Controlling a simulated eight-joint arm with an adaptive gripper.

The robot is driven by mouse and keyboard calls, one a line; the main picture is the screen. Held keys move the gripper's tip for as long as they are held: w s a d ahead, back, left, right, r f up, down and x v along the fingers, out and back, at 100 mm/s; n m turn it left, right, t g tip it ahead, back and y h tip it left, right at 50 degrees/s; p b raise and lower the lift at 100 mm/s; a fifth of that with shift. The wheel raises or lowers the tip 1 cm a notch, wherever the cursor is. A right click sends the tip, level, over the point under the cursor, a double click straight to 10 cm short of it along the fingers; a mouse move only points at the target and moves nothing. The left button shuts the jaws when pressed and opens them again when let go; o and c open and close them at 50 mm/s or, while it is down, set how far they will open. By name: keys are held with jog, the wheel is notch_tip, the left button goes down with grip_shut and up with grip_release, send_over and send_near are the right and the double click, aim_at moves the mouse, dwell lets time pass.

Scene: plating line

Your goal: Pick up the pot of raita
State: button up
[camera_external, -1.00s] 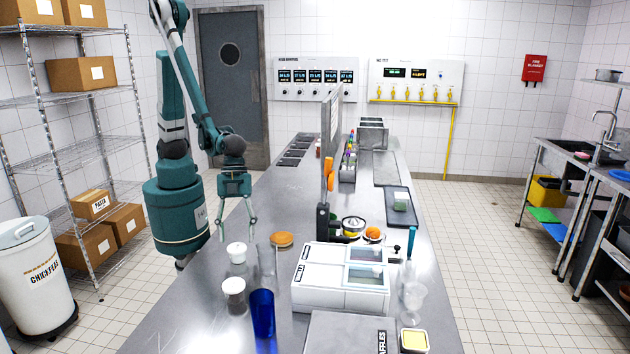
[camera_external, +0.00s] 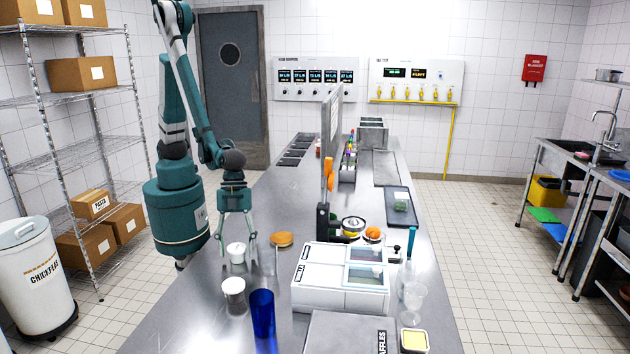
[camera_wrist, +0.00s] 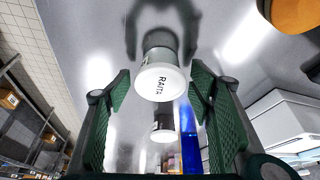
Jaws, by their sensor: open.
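The pot of raita (camera_external: 236,248) stands upright on the steel counter, a small pot with a white lid. My gripper (camera_external: 237,256) is open and pointing down, with a finger on each side of the pot. In the wrist view the open gripper (camera_wrist: 161,88) has green pads left and right of the lid, with a visible gap on both sides.
A similar white-lidded pot (camera_external: 233,289) stands just nearer the camera, with a blue glass (camera_external: 263,314) beside it. An orange-brown round item (camera_external: 282,239) lies to the right. A white box (camera_external: 325,292) stands further right. The counter left of the pots is clear.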

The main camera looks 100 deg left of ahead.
aim_at(236, 248)
jog(key=shift+c, duration=0.3)
jog(key=c, duration=0.8)
jog(key=shift+r+p, duration=0.45)
jog(key=shift+r, duration=4.55)
